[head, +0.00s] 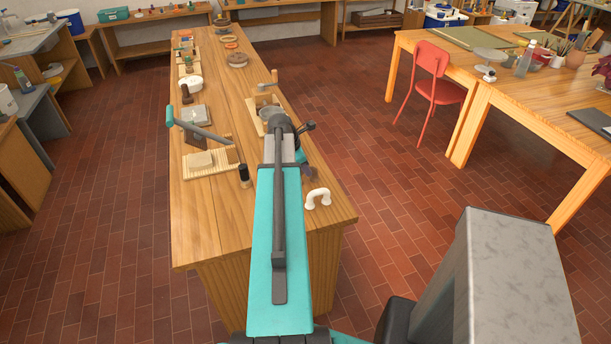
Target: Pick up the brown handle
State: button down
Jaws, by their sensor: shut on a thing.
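My teal arm reaches over the wooden bench and hides much of its right side. My gripper (303,164) is mostly hidden behind my arm, low near the bench's right edge. It is shut on a small dark brownish piece (309,173) that looks like the brown handle. Only part of this piece shows. I cannot see the fingertips clearly, or whether the piece touches the bench. A white U-shaped handle (318,198) lies just in front of it, near the bench's right edge.
On the bench (215,220) are a ridged wooden board (212,160), a dark upright cylinder (244,175), a teal-gripped lever (171,117) and a wooden box (262,104). The bench's front left is clear. A red chair (436,80) and a large table (500,95) stand right, across open floor.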

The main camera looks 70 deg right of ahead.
notch_tip(320, 180, up, 10)
jog(key=b, duration=0.2)
dwell(0.8)
dwell(0.5)
